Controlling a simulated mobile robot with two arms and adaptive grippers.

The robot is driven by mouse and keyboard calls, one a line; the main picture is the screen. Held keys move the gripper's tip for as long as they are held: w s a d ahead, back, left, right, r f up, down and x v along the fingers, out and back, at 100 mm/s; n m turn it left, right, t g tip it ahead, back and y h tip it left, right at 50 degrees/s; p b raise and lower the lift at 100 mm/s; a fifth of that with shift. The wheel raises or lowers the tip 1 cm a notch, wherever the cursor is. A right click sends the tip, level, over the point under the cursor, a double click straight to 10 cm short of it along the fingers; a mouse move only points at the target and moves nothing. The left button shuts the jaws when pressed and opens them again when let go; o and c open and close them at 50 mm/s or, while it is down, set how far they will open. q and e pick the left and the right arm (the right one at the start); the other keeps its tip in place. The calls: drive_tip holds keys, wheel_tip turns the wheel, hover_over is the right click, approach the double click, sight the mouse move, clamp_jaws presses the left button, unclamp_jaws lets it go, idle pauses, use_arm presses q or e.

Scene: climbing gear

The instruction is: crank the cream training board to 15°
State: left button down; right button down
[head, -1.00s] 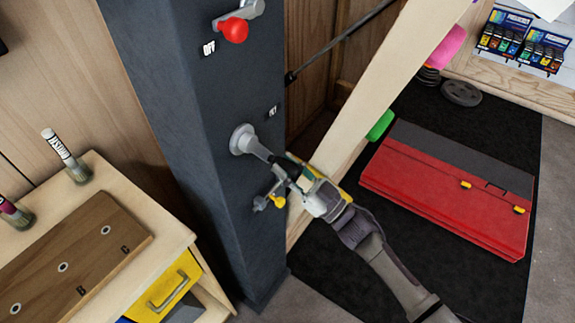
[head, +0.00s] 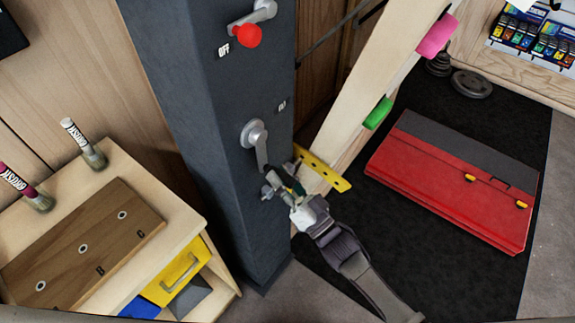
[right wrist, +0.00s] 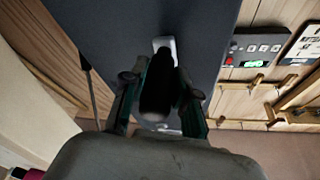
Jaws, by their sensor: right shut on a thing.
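The cream training board (head: 375,85) leans out from behind the dark post, seen at its edge in the head view. The grey crank (head: 253,134) is on the post's face, its arm pointing down and slightly right. My right gripper (head: 285,188) is at the crank's outer end, shut on the black crank handle, which shows between the fingers in the right wrist view (right wrist: 157,92). The fingers partly hide the handle in the head view. A yellow strip with holes (head: 322,168) lies beside the gripper at the board's lower part. My left gripper is not in view.
A red-knobbed lever (head: 249,35) by an OFF label is above the crank. A wooden cabinet (head: 185,215) with brushes stands left. A folded red mat (head: 450,185) lies right. In the right wrist view, a panel (right wrist: 258,48) has a lit green display, too small to read.

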drive_tip(key=shift+s+a+m, duration=0.2)
drive_tip(key=shift+s+m, duration=0.1)
drive_tip(key=shift+m, duration=0.3)
drive_tip(key=shift+h, duration=0.4)
drive_tip(key=shift+w+r, duration=0.1)
drive_tip(key=shift+r, duration=0.05)
drive_tip(key=c, duration=0.9)
unclamp_jaws()
drive_tip(key=shift+w+d, duration=0.1)
drive_tip(key=shift+d, duration=0.05)
drive_tip(key=shift+o, duration=0.2)
drive_tip(key=shift+s+d+f, duration=0.15)
drive_tip(key=shift+s+f, duration=0.05)
drive_tip(key=shift+s, duration=0.15)
drive_tip(key=v, duration=1.1)
drive_tip(key=shift+f, duration=0.2)
